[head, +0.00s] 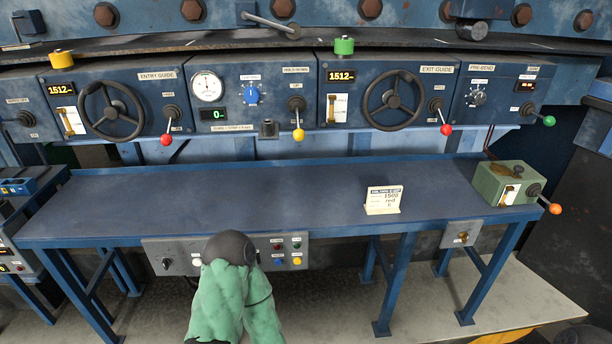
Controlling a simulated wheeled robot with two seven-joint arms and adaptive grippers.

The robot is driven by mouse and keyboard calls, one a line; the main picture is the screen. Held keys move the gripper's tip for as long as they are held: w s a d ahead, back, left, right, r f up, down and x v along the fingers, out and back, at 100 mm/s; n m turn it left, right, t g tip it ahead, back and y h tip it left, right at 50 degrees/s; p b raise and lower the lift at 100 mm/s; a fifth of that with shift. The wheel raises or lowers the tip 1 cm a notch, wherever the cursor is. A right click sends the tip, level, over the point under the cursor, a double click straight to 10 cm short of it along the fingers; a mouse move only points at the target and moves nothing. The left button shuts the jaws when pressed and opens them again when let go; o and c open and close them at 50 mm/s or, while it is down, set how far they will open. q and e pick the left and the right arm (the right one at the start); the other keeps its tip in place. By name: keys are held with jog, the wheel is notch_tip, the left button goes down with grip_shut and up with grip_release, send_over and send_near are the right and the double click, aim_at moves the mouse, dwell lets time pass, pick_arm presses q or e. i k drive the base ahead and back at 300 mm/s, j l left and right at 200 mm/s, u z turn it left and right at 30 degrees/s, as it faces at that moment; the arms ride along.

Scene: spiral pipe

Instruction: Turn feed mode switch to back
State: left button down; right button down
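I cannot read a label that marks the feed mode switch. A black rotary switch (166,264) sits at the left of the grey panel (208,251) under the bench's front edge. A blue rotary knob (251,94) with small print around it is on the upper console, right of a white dial gauge. A dark rotary knob (478,97) is on the pre-bend panel. Their exact pointer positions are too small to tell. No fingers of my left or right gripper show. A green form with a black rounded top, low in the middle, covers part of the grey panel.
The blue bench (270,190) is mostly bare. A small sign (383,199) and a green box with an orange-knobbed lever (508,184) stand on its right. Above are two handwheels (111,109) (395,100) and levers with red, yellow (298,135) and green knobs.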

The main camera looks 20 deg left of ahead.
aim_at(166, 262)
jog(key=u, duration=1.3)
